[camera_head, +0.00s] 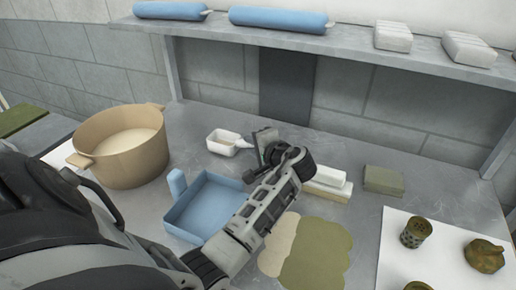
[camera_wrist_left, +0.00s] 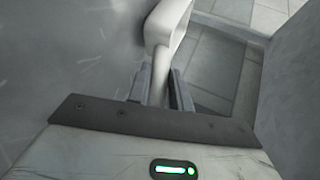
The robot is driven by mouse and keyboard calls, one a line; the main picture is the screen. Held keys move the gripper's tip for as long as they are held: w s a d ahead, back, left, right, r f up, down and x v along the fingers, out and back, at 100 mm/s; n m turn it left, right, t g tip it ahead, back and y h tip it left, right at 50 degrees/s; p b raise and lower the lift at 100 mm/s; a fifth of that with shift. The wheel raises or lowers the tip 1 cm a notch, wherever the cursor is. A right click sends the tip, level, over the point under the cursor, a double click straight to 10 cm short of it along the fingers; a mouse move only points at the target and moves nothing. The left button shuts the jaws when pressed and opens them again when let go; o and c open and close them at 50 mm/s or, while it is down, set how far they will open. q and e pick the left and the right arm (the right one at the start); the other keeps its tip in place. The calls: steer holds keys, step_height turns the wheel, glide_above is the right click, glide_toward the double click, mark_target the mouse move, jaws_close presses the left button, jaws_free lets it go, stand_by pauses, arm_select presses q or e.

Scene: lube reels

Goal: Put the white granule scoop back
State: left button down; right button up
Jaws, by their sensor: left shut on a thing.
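The white granule scoop (camera_head: 217,147) is at the middle of the grey worktop in the head view, behind the blue tray. Its bowl points left, and the inside looks beige. My left gripper (camera_head: 256,143) is shut on the scoop's handle from the right. In the left wrist view the white scoop (camera_wrist_left: 165,27) extends up from between the fingers of my left gripper (camera_wrist_left: 162,88). I cannot tell whether the scoop touches the worktop. My right gripper is not in view.
A tan pot (camera_head: 128,158) stands at the left. A blue tray (camera_head: 183,222) lies in front of the scoop. White blocks (camera_head: 331,182) and a green block (camera_head: 383,181) lie at the right. A shelf (camera_head: 340,47) with blue rolls (camera_head: 279,18) runs above the back.

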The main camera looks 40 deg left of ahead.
arm_select(q)
steer(key=shift+f, duration=0.45)
steer(key=c, duration=1.3)
jaws_free()
steer(key=shift+o, duration=0.2)
